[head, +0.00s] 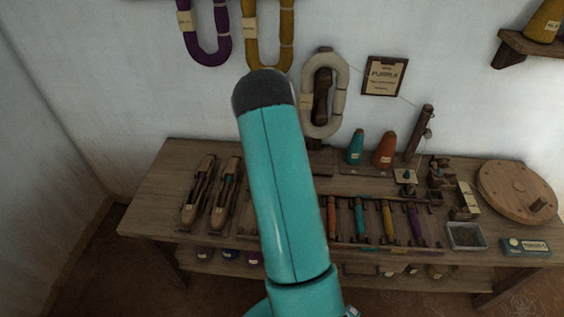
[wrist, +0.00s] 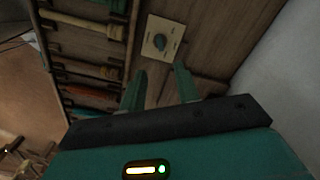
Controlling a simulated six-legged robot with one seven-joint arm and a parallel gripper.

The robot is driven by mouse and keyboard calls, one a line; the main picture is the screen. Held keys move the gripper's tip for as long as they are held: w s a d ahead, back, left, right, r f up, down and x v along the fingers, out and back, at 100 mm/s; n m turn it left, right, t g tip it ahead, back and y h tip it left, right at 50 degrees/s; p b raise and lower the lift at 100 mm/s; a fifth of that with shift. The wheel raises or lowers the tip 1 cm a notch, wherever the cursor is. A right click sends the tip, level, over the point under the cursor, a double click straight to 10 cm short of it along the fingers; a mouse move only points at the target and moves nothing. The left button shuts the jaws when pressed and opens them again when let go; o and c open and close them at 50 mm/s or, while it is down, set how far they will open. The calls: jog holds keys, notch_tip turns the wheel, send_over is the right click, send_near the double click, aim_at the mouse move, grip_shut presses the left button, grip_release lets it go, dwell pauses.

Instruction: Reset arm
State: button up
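My arm rises through the middle of the head view, and my gripper is hidden there. In the wrist view my gripper (wrist: 160,72) shows two teal fingers spread apart, with bare wood seen between them. It is open and empty. Beyond the fingertips a pale square card (wrist: 161,50) with a small dark teal thing on it lies on the wooden bench. The fingers appear apart from it.
The wooden bench (head: 160,195) holds shuttles (head: 197,190), a rack of coloured bobbins (head: 388,222), teal (head: 356,147) and orange (head: 386,150) cones, a metal tray (head: 466,236) and a round wooden disc (head: 517,188). Yarn hanks (head: 338,125) hang on the wall behind.

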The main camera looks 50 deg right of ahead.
jog(key=shift+r, duration=0.9)
jog(key=s+a+r+n+t, duration=0.25)
jog(key=a+r+n, duration=0.65)
jog(key=a+r, duration=1.25)
jog(key=s+a+r+n+t, duration=0.1)
jog(key=s+a+r+n, duration=0.1)
jog(key=s+a+n, duration=0.4)
jog(key=s+a+r+n+t, duration=0.2)
jog(key=s+a+n, duration=0.5)
jog(key=s+a, duration=0.5)
jog(key=shift+a+r, duration=0.85)
jog(key=shift+a, duration=0.05)
jog(key=shift+d, duration=0.2)
